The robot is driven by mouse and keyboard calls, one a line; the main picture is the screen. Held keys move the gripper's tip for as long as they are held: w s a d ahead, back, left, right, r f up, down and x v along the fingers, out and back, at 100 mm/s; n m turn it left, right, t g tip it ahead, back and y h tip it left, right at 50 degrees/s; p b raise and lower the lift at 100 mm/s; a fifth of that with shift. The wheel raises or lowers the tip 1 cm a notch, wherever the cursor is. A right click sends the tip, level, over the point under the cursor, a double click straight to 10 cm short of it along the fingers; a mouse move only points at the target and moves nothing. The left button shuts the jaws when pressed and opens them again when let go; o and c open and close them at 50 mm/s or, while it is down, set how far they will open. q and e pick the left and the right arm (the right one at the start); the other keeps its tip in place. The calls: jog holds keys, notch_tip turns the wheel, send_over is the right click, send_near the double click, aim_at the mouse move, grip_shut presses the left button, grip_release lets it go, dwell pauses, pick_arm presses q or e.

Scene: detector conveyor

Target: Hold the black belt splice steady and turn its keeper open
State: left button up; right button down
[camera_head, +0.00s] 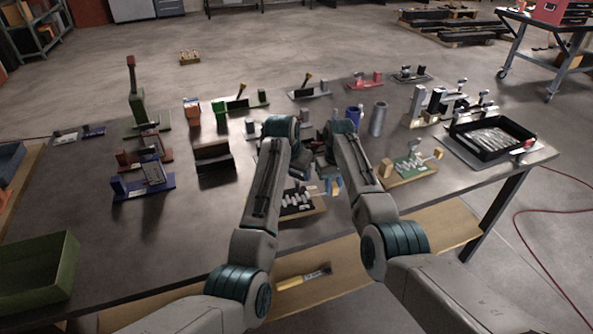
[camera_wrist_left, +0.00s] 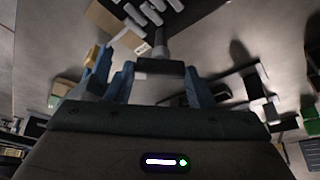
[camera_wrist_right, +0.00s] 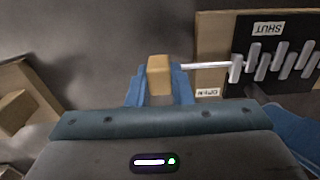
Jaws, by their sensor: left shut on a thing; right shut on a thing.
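The black belt splice (camera_head: 296,208) sits on a tan board at the near middle of the table, with a row of silver teeth. My left gripper (camera_wrist_left: 160,72) is shut on a black block (camera_wrist_left: 158,67) at the end of a grey post, beside the teeth. My right gripper (camera_wrist_right: 159,82) is shut on the tan knob (camera_wrist_right: 158,70) of the keeper. The keeper's silver rod (camera_wrist_right: 206,66) runs from the knob to the teeth. It lies nearer the OPEN label (camera_wrist_right: 208,92) than the SHUT label (camera_wrist_right: 267,28). My arms hide part of the splice in the head view.
A black tray (camera_head: 525,137) is at the far right, and a green bin (camera_head: 38,272) at the near left. A yellow-handled tool (camera_head: 302,276) lies on the shelf below. Several other fixtures fill the back.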

dwell(0.3)
pick_arm(q)
jog(key=o, duration=1)
jog(key=v, duration=1.2)
jog(key=shift+s, duration=0.1)
